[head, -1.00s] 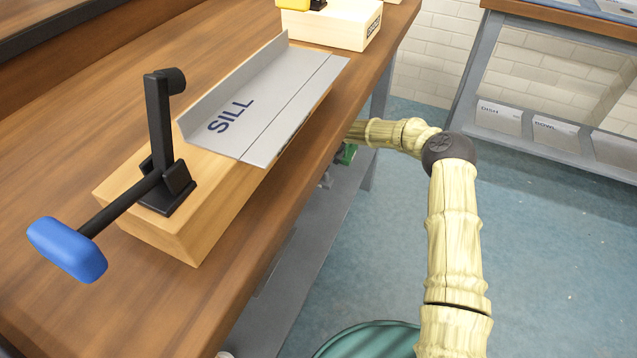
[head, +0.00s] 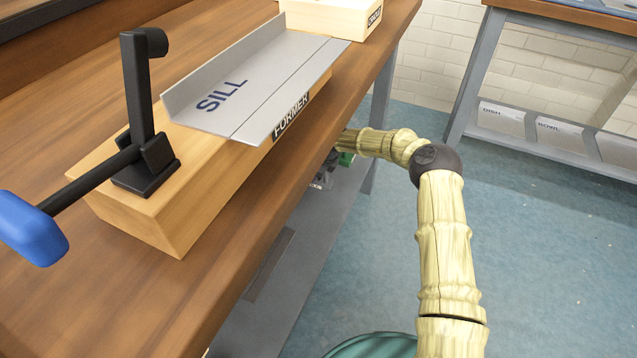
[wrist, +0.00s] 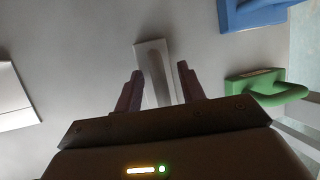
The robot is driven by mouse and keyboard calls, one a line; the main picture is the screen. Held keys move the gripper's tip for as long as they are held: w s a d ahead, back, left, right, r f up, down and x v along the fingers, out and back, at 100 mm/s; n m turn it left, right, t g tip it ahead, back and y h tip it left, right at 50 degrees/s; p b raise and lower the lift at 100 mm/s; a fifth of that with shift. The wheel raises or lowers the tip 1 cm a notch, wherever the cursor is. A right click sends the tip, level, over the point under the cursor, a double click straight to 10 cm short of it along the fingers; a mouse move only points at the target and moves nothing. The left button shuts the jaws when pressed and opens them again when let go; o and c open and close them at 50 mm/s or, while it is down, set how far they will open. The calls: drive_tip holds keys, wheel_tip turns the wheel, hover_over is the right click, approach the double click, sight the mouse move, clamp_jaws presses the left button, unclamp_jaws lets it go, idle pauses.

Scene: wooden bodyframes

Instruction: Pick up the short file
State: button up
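In the wrist view, my gripper (wrist: 160,69) has its two fingers apart with a visible gap between them. A pale upright card or plate (wrist: 142,52) shows between and beyond the fingertips, with a darker grey elongated shape (wrist: 158,72) on or in front of it. I cannot tell whether this shape is the short file or only a marking. The fingers do not visibly hold anything. In the head view, my arm reaches in under the bench edge and the bench hides my gripper. No file can be made out for certain.
In the wrist view, a green looped object (wrist: 262,88) is close right of the fingers, a blue object (wrist: 255,12) is at upper right, and a white card (wrist: 12,100) at left. The wooden bench (head: 200,300) carries a SILL sheet (head: 250,90) and a black blue-handled clamp (head: 140,110).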

drive_tip(key=shift+d, duration=0.1)
idle(0.3)
drive_tip(key=shift+s+a, duration=0.15)
drive_tip(key=shift+a, duration=0.15)
clamp_jaws()
drive_tip(key=shift+d, duration=0.1)
drive_tip(key=shift+r+p, duration=0.35)
drive_tip(key=shift+r, duration=0.2)
wheel_tip(320, 180, up, 9)
drive_tip(key=p, duration=0.5)
